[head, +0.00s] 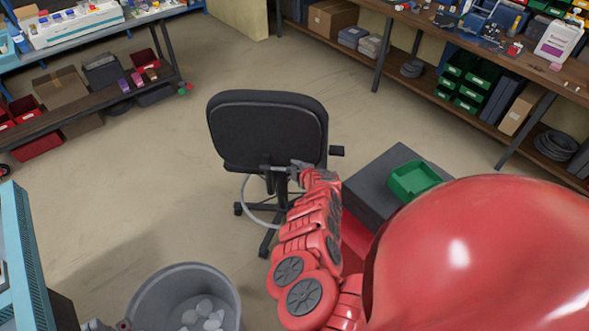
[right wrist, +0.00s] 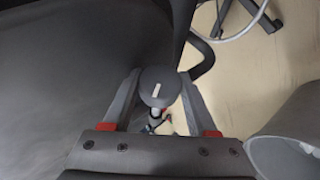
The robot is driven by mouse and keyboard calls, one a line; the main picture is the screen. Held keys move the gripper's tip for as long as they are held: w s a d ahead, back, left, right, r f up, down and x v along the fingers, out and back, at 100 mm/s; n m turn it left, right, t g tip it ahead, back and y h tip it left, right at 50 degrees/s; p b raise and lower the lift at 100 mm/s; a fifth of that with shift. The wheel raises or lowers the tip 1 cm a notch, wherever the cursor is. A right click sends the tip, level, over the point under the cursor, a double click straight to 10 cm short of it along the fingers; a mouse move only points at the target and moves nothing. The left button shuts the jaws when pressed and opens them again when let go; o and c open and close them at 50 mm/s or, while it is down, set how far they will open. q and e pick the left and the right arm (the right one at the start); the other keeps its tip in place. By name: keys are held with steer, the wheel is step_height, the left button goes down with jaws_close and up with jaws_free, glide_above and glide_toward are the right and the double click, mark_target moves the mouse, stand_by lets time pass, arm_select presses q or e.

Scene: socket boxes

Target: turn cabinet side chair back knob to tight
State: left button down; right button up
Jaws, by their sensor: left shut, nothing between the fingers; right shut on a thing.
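The office chair (head: 265,125) stands mid-floor with its dark backrest facing me. My right gripper (head: 296,170) is at the low part of the chair back, at the end of my red arm. In the right wrist view its two fingers (right wrist: 158,78) are shut on a round dark knob (right wrist: 166,97), one on each side. The knob's face has a short pale mark, almost upright in that view. In the head view the knob is too small to make out. A small part of my left gripper (head: 98,325) shows at the bottom edge, shut and empty.
A grey bin (head: 182,273) with pale crumpled pieces stands at the front. A dark grey box with a green tray (head: 413,179) is right of the chair. Workbenches (head: 500,55) with shelves line the back. The floor left of the chair is clear.

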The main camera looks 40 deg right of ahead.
steer(key=shift+w+d+r+g+y, duration=0.1)
steer(key=shift+g+y, duration=0.2)
steer(key=shift+m+g+b, duration=0.3)
steer(key=shift+g+b, duration=0.1)
steer(key=shift+b, duration=0.25)
steer(key=g+y+b, duration=0.1)
steer(key=b, duration=0.2)
steer(key=g+b, duration=0.1)
steer(key=b, duration=0.3)
steer(key=g+y+b, duration=0.1)
steer(key=b, duration=0.2)
steer(key=shift+d+f+m+b, duration=0.15)
steer(key=shift+f+m+b, duration=0.15)
steer(key=shift+m+b, duration=0.1)
steer(key=shift+a+g+y+b, duration=0.25)
steer(key=shift+y+b, duration=0.25)
steer(key=shift+b, duration=0.6)
steer(key=shift+r+b, duration=0.15)
steer(key=shift+b, duration=0.75)
steer(key=shift+g, duration=0.25)
